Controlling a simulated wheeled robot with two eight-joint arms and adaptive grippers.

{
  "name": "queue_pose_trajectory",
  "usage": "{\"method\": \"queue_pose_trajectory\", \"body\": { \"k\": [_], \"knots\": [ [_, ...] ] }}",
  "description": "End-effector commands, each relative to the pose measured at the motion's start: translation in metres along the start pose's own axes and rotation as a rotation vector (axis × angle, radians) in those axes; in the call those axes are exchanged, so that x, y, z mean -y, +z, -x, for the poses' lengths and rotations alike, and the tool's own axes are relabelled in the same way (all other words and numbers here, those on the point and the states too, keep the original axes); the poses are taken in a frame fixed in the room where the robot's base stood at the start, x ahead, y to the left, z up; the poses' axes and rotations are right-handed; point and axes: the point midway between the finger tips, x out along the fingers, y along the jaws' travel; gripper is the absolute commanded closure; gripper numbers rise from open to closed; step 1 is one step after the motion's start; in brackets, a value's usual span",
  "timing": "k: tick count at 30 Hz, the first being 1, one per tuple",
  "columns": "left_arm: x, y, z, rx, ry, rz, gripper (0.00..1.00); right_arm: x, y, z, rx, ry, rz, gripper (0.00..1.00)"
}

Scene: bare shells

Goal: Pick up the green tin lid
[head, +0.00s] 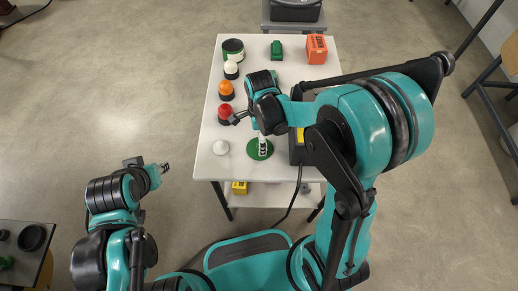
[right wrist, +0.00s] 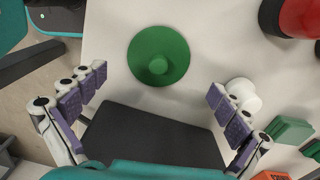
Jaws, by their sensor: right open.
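The green tin lid (head: 252,152) is a flat round disc lying near the front edge of the white table. In the right wrist view the lid (right wrist: 143,48) shows whole, with a round knob at its middle. My right gripper (right wrist: 158,80) is open and empty, its fingers spread either side of the lid's lower edge in that view, not closed on it.
On the white table (head: 207,165), a red-topped item (head: 225,111), an orange-topped item (head: 226,88), a white-topped item (head: 231,68) and a green-and-black tin (head: 233,48) line the left side. An orange box (head: 317,48) stands at the back right.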

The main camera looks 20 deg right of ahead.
Motion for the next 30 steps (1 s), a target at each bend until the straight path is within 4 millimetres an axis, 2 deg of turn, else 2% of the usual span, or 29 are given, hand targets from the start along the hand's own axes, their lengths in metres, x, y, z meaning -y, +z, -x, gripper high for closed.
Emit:
{"method": "queue_pose_trajectory", "body": {
  "k": [6,9,16,17,24,25,30],
  "knots": [
    [0.000,0.013,-0.017,0.000,0.000,0.000,0.66,-0.002,0.001,-0.035,0.000,-0.001,0.001,0.00],
    [0.000,0.015,-0.021,0.000,0.000,0.000,0.66,-0.002,0.001,-0.046,0.000,-0.001,0.002,0.00],
    [0.000,0.014,-0.020,0.000,0.000,0.000,0.66,-0.002,0.001,-0.046,0.000,-0.001,0.002,0.00],
    [0.000,0.014,-0.020,0.000,0.000,0.000,0.66,-0.002,0.001,-0.046,0.000,-0.001,0.002,0.05],
    [0.000,0.014,-0.020,0.000,0.000,0.000,0.66,-0.002,0.001,-0.046,0.000,-0.001,0.002,0.69],
    [0.000,0.014,-0.020,0.000,0.000,0.000,0.66,-0.002,0.001,-0.046,0.000,-0.001,0.002,0.75],
    [0.000,0.014,-0.020,0.000,0.000,0.000,0.66,-0.002,0.001,-0.047,0.000,-0.001,0.002,0.87]
  ]
}}
